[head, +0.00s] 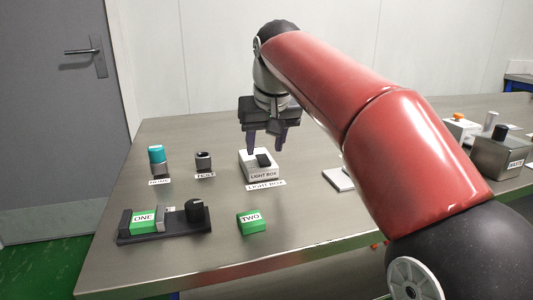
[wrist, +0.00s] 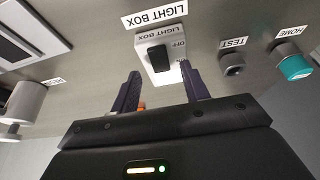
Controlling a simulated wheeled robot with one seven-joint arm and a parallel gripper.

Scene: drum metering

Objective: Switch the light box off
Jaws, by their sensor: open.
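The light box (head: 257,173) is a small white box with a black switch (head: 264,160) on top, standing near the middle of the steel table. In the wrist view the light box (wrist: 176,43) appears upside down, with OFF and ON lettering beside its black switch (wrist: 158,59). I cannot tell which way the switch is set. My gripper (head: 266,151) points down above the box, open and empty. In the wrist view its fingertips (wrist: 160,71) stand apart on either side of the switch end of the box. No contact is visible.
Left of the box stand a small dark TEST piece (head: 204,161) and a teal-topped HOME piece (head: 157,160). In front are a green ONE block (head: 144,221) in a dark holder and a green TWO block (head: 251,221). A WASTE container (head: 500,158) stands right.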

